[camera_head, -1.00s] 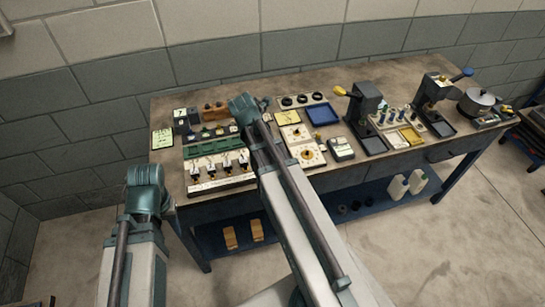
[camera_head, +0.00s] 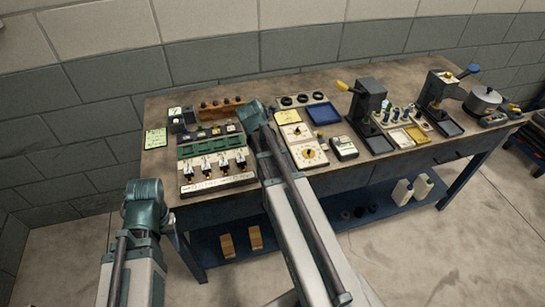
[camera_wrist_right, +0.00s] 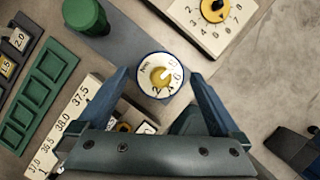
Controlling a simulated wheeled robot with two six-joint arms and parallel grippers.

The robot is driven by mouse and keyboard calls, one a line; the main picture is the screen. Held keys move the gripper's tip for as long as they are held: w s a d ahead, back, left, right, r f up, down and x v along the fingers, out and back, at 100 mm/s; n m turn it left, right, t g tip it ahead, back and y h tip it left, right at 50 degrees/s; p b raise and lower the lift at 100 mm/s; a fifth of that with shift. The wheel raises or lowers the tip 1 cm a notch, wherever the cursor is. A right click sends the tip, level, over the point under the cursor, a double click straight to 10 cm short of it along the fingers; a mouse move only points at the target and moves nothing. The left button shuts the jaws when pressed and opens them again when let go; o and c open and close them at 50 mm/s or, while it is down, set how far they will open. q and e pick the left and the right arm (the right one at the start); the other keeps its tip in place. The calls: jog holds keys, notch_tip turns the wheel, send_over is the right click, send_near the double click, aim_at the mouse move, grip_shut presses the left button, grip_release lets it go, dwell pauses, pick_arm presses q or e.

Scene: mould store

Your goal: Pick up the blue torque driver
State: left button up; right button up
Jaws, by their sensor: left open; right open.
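A round thing with a blue rim and a numbered white face (camera_wrist_right: 160,76), which looks like the top of the blue torque driver, is in the right wrist view. It lies between the spread fingers of my right gripper (camera_wrist_right: 163,88), which is open with nothing held. How far below the fingertips it is, I cannot tell. In the head view my right arm hides this spot. My left gripper (camera_head: 143,195) is at the left in front of the bench, away from the tools; its fingers are hard to make out.
A green cylinder (camera_wrist_right: 85,16) stands close by at upper left. A dial plate (camera_wrist_right: 215,12) is at upper right, a numbered strip (camera_wrist_right: 75,120) at lower left. Green trays (camera_head: 210,147) and two presses (camera_head: 366,105) stand on the bench (camera_head: 430,75).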

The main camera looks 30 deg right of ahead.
jog(key=b+x, duration=0.1)
jog(key=x, duration=0.1)
jog(key=shift+d+f, duration=0.1)
jog(key=shift+f, duration=0.2)
pick_arm(q)
notch_tip(320, 180, down, 2)
jog(key=shift+f, duration=0.15)
pick_arm(e)
jog(key=shift+r, duration=0.1)
jog(key=c, duration=1.5)
jog(key=shift+c, duration=0.2)
